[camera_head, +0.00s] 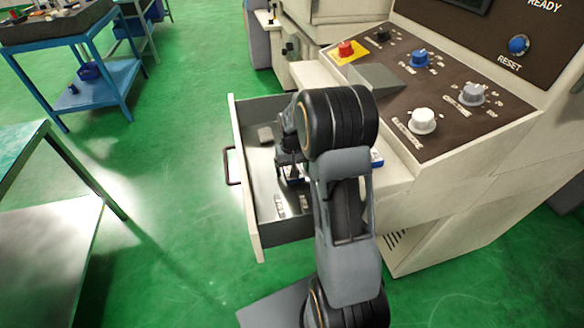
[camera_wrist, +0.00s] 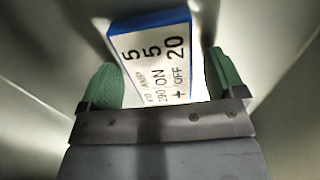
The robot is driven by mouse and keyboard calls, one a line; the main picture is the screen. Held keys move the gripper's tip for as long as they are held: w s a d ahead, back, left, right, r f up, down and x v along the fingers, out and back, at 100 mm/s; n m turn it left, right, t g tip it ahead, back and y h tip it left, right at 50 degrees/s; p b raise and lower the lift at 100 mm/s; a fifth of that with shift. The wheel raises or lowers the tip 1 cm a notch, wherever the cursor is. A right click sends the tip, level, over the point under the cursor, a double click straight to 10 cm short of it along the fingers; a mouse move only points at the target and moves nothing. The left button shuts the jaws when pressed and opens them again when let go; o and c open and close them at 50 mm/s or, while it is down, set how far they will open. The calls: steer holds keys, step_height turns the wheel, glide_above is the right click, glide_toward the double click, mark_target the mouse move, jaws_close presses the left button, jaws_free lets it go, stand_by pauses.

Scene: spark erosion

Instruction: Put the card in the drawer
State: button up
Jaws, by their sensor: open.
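The card (camera_wrist: 158,62) is white with a blue edge and printed numbers, and lies between the green finger pads in the wrist view. My gripper (camera_wrist: 165,82) is open, with one finger on each side of the card. In the head view my gripper (camera_head: 291,165) is down inside the open drawer (camera_head: 246,186), and a small blue and white part of the card (camera_head: 294,179) shows below it. My arm hides most of that spot. I cannot tell whether the card touches the drawer floor.
Small grey pieces (camera_head: 279,206) and a pale block (camera_head: 265,134) lie in the drawer. The control panel (camera_head: 440,90) with knobs stands to the right. A blue and white item (camera_head: 377,158) shows partly behind my arm. A blue cart (camera_head: 75,70) stands at the back left.

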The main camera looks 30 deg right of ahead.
step_height(320, 180, up, 12)
steer(key=p, duration=0.2)
steer(key=s+a+r+n+t, duration=0.1)
steer(key=s+a, duration=0.4)
steer(key=s, duration=0.4)
steer(key=s+a+r+n+t, duration=0.1)
steer(key=s+a+r+t, duration=0.1)
steer(key=s+a, duration=0.3)
steer(key=s, duration=0.4)
steer(key=shift+s+a+r, duration=0.15)
steer(key=shift+s+a, duration=0.2)
steer(key=shift+a, duration=0.05)
